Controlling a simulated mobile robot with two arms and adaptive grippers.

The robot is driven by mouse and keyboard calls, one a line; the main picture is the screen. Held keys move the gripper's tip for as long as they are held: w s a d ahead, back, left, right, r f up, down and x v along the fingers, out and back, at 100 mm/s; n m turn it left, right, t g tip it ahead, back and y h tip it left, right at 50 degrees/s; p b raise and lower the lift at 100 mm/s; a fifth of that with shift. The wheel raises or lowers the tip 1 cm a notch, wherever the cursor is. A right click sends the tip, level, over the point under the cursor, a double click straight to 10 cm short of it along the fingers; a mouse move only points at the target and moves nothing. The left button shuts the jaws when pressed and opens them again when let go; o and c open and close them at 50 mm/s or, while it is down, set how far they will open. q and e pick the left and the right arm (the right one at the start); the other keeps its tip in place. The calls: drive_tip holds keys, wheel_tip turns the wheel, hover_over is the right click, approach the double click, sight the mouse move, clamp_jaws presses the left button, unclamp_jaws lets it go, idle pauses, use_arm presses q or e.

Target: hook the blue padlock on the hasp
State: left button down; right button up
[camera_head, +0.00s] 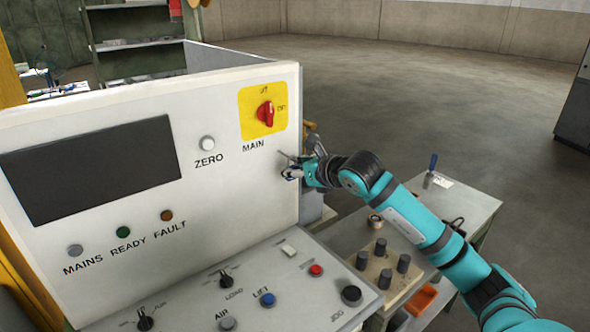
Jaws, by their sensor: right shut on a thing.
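My right gripper (294,168) is at the right edge of the upright white control panel (225,185), below and right of the MAIN switch. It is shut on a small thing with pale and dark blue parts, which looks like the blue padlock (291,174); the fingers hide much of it. The padlock's shackle is too small to make out. I cannot make out the hasp clearly. The MAIN switch has a red knob (266,113) on a yellow plate (249,100). My left gripper is not in view.
A sloped desk (285,293) with knobs and buttons juts out below the panel. Open floor lies behind.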

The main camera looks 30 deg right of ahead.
drive_tip(key=o, duration=1.2)
drive_tip(key=shift+o, duration=0.2)
drive_tip(key=shift+s, duration=0.1)
drive_tip(key=v, duration=1.1)
drive_tip(key=shift+s+r, duration=0.15)
drive_tip(key=shift+s, duration=0.25)
